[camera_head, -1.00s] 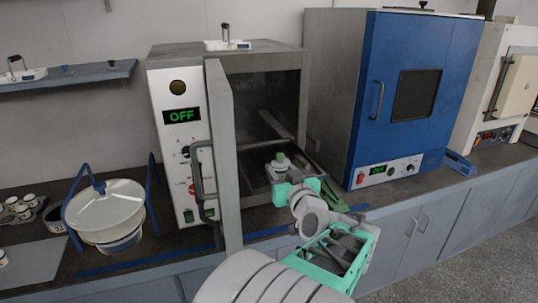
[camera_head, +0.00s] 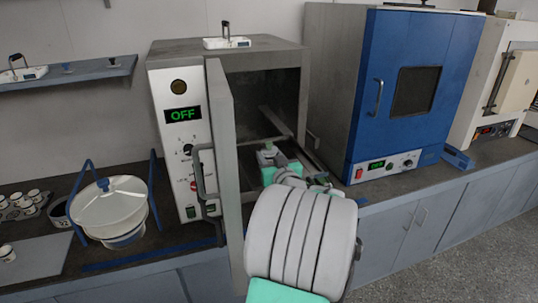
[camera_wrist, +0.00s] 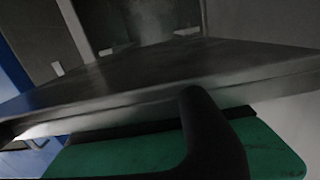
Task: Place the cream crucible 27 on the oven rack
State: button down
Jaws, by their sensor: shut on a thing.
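The grey oven (camera_head: 165,85) has its door (camera_head: 223,150) swung open toward me and its display reads OFF. My gripper (camera_head: 266,154) is at the mouth of the open chamber, right of the door, shut on the cream crucible. The crucible is hardly visible now, and its number cannot be read. The oven rack is mostly hidden behind my gripper and arm; I cannot tell whether the crucible touches it. In the wrist view, a dark finger (camera_wrist: 207,135) and green gripper body lie below a broad grey metal slab that blocks the view.
A blue oven (camera_head: 405,90) stands close on the right, shut. Left of the grey oven are a white-lidded sieve pan (camera_head: 110,205) in a blue frame and several small cream crucibles (camera_head: 25,200). The open door stands close to my arm's left side.

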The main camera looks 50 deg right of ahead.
jog(key=shift+f+b, duration=0.15)
jog(key=shift+b, duration=0.15)
jog(key=c, duration=0.8)
grip_release()
jog(key=shift+c, duration=0.2)
jog(key=b+v, duration=0.2)
jog(key=v, duration=1)
jog(key=shift+b, duration=0.4)
